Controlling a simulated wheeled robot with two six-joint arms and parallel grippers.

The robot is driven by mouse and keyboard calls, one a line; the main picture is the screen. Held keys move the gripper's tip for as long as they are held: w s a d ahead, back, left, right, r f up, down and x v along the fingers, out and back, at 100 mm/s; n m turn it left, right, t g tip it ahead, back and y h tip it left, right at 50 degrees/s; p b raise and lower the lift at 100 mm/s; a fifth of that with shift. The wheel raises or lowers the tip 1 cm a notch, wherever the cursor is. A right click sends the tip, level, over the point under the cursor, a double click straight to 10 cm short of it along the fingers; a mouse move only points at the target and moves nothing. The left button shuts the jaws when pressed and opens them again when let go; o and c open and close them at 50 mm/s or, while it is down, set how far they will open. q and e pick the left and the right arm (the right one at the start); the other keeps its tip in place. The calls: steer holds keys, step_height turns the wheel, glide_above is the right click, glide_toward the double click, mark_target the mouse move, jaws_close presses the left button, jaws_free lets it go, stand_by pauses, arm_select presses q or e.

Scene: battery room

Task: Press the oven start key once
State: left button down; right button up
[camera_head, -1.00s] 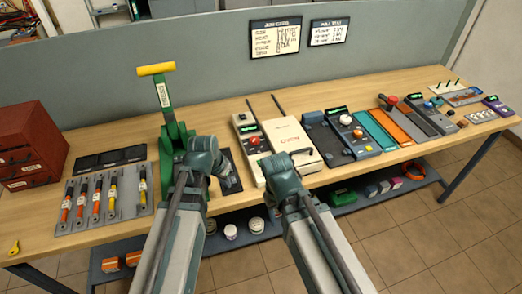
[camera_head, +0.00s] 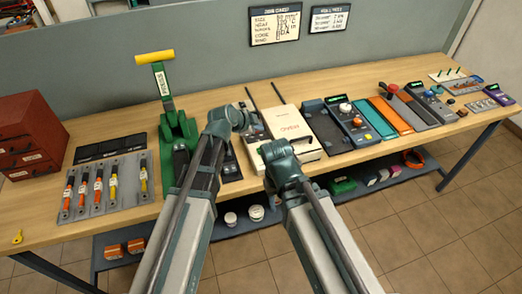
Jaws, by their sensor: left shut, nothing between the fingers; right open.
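A cream box (camera_head: 290,122) with red lettering stands on the bench, its front edge towards me. A narrow dark control unit (camera_head: 259,132) stands along its left side. My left gripper (camera_head: 244,116) is shut and empty over this unit and hides most of it, including its red button. I cannot tell whether the gripper touches it. My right gripper (camera_head: 273,149) is open near the box's front left corner, its fingers largely hidden by its own wrist.
A green lever press (camera_head: 176,125) stands close left of my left arm. Right of the cream box is a dark panel unit with an orange knob (camera_head: 357,121), then coloured mats and a red mushroom button (camera_head: 393,88). A red drawer cabinet (camera_head: 28,135) stands far left.

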mark_target(259, 151)
arm_select(q)
steer(key=shift+f, duration=0.1)
step_height(259, 151, down, 9)
steer(key=b, duration=0.9)
stand_by(1.8)
steer(key=shift+f+b, duration=0.25)
steer(key=shift+b, duration=0.1)
steer(key=shift+f+b, duration=0.45)
steer(key=shift+f, duration=0.05)
stand_by(0.5)
steer(key=shift+r, duration=0.1)
steer(key=shift+r+p, duration=0.85)
steer(key=shift+p, duration=0.05)
